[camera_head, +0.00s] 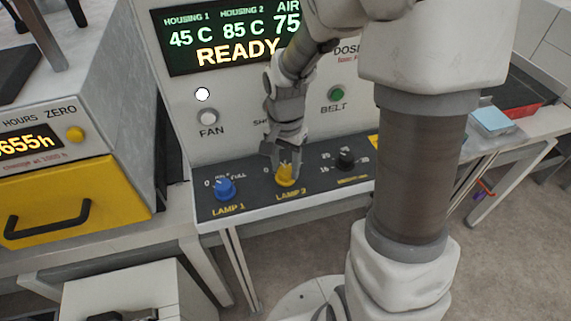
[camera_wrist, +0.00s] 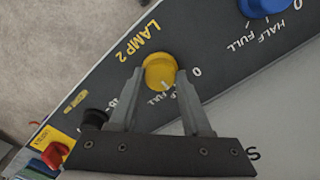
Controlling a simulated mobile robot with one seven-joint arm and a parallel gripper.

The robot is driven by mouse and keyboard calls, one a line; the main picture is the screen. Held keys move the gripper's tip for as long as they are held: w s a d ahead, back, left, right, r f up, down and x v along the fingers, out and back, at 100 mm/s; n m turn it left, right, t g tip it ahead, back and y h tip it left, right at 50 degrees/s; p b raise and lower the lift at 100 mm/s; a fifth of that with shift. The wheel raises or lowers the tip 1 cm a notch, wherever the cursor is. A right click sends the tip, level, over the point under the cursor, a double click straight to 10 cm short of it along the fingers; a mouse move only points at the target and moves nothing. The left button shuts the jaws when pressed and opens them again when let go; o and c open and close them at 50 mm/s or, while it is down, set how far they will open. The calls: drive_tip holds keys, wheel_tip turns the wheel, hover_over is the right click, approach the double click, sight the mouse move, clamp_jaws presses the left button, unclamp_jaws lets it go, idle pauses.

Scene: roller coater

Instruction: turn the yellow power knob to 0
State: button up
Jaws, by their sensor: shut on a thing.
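The yellow power knob (camera_head: 286,178) sits on the dark sloping control strip, above the label LAMP 2. In the wrist view the yellow knob (camera_wrist: 159,70) has a 0 mark to its right and the words HALF and FULL below it. A small pale mark shows at the knob's lower edge, between my fingers, on the HALF side rather than at the 0. My gripper (camera_head: 283,163) reaches down to the knob from above. In the wrist view the fingertips of my gripper (camera_wrist: 160,75) lie on either side of the knob, closed on it.
A blue LAMP 1 knob (camera_head: 224,188) stands to the left, and a black knob (camera_head: 346,160) to the right. A red knob (camera_wrist: 55,154) shows in the wrist view. FAN (camera_head: 208,117) and BELT (camera_head: 337,94) buttons are on the panel above. The display (camera_head: 235,40) reads READY.

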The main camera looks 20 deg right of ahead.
clamp_jaws()
drive_tip(key=n, duration=0.4)
drive_tip(key=shift+n, duration=0.3)
drive_tip(key=n, duration=0.4)
drive_tip(key=shift+r, duration=0.1)
drive_tip(key=shift+n, duration=0.3)
drive_tip(key=o, duration=1)
unclamp_jaws()
drive_tip(key=shift+o, duration=0.2)
